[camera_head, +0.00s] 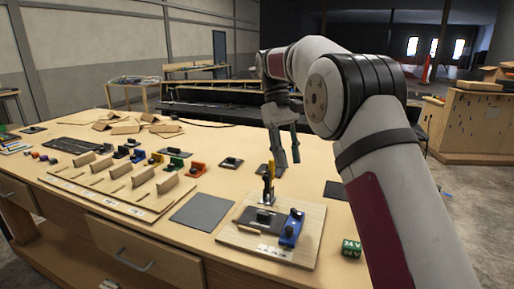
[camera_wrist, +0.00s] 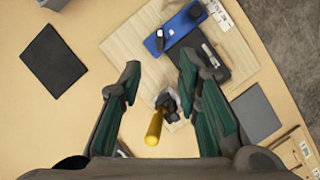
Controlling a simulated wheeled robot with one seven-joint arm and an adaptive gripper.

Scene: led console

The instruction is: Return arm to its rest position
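My arm (camera_head: 365,130) reaches over the workbench from the right in the head view. My gripper (camera_head: 284,147) points down above the bench; it also shows in the wrist view (camera_wrist: 157,88), with its fingers spread apart and nothing between the tips. Below it a lever with a yellow handle (camera_wrist: 154,128) stands upright on a wooden board (camera_wrist: 125,40); in the head view the lever (camera_head: 268,183) is just under and left of the fingers. The fingers look apart from it. A blue module (camera_head: 291,228) and a black module (camera_head: 262,217) sit on the same board.
Left is a long wooden rack (camera_head: 112,192) with several coloured modules. Cardboard pieces (camera_head: 125,124) lie at the back left. The space above the bench is open.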

